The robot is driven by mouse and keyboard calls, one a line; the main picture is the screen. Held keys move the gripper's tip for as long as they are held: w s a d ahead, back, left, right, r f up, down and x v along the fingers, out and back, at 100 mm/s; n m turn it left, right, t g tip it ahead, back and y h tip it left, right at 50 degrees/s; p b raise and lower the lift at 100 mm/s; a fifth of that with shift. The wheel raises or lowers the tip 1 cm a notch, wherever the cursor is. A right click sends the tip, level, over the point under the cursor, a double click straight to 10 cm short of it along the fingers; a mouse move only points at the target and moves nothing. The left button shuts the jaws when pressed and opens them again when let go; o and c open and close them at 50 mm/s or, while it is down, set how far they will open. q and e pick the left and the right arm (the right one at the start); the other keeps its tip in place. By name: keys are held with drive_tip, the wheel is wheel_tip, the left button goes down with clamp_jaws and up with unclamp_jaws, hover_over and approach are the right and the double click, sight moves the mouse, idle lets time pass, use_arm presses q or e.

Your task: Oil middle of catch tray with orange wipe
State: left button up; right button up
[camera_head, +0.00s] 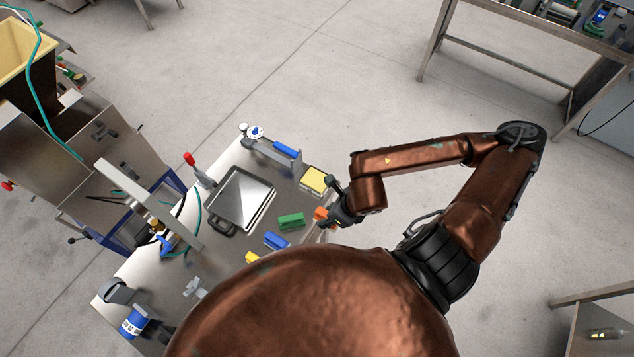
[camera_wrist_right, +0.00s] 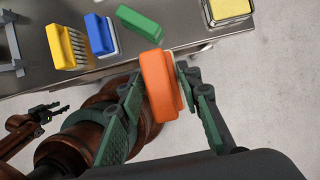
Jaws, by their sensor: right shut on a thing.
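The orange wipe (camera_wrist_right: 158,84) is between the fingers of my right gripper (camera_wrist_right: 160,100) in the wrist view, and the gripper is shut on it. In the head view my right gripper (camera_head: 337,211) and the orange wipe (camera_head: 320,212) are at the right edge of the steel table. The catch tray (camera_head: 238,196), a flat shiny metal pan with a dark handle, lies on the table left of the gripper, apart from the wipe. My left gripper (camera_wrist_right: 45,112) shows small at the left of the wrist view; its jaw state is unclear. It is not in the head view.
A green block (camera_head: 291,221), a blue brush (camera_head: 276,241) and a yellow brush (camera_head: 252,257) stand between the tray and my body. A square container with a yellow top (camera_head: 314,181) sits at the table's right edge. A metal dough machine (camera_head: 110,165) stands left of the tray.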

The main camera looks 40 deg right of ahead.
idle(0.3)
drive_tip(key=w+d+r+p, duration=0.1)
drive_tip(key=w+d+p, duration=0.4)
drive_tip(key=w, duration=0.4)
drive_tip(key=w+d+p, duration=0.4)
drive_tip(key=w+p, duration=0.2)
drive_tip(key=w, duration=0.4)
drive_tip(key=shift+d+f+b, duration=0.15)
drive_tip(key=shift+f+b, duration=3.2)
drive_tip(key=shift+f, duration=1.8)
drive_tip(key=shift+s+f+b, duration=0.1)
drive_tip(key=shift+f+b, duration=0.4)
drive_tip(key=shift+f, duration=0.1)
wheel_tip(320, 180, up, 7)
drive_tip(key=p, duration=0.4)
